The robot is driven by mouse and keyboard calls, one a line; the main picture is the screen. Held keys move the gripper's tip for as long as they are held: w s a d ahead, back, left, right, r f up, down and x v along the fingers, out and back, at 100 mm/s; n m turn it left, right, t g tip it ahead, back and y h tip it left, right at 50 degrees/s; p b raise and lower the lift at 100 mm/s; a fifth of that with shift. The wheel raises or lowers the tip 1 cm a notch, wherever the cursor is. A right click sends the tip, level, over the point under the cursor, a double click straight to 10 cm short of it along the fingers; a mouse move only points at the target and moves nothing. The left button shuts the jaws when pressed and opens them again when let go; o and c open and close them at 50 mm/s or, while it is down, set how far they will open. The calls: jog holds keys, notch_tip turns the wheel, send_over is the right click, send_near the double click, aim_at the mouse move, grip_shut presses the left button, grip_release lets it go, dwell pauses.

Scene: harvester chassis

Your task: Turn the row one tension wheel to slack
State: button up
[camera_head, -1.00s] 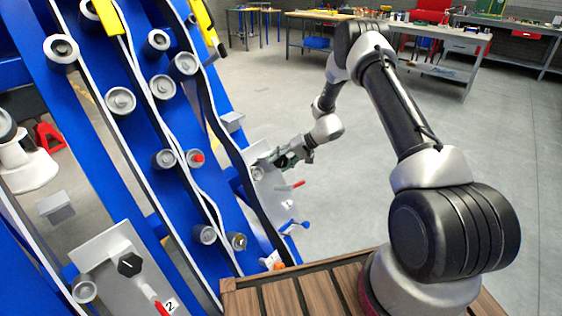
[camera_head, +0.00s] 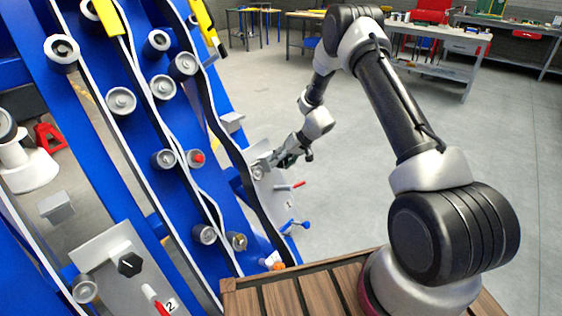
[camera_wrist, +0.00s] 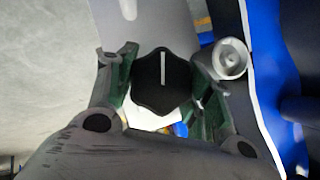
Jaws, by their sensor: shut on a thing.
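The row one tension wheel (camera_wrist: 160,84) is a black, lobed knob with a white pointer line, which stands upright in the wrist view. My gripper (camera_wrist: 164,92) has its green-lined fingers on both sides of the wheel and is shut on it. In the head view, my gripper (camera_head: 277,160) reaches the upper part of the grey row one panel (camera_head: 277,198) from the right. The wheel itself is hidden behind the fingers there.
A red lever (camera_head: 298,185) and a blue handle (camera_head: 294,224) stick out below the gripper. A grey roller (camera_wrist: 229,58) is close beside the right finger. The row two panel with its black knob (camera_head: 130,263) is at lower left.

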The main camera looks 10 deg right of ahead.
jog(key=o, duration=1)
jog(key=shift+o, duration=0.2)
jog(key=shift+d, duration=0.1)
jog(key=v, duration=1.2)
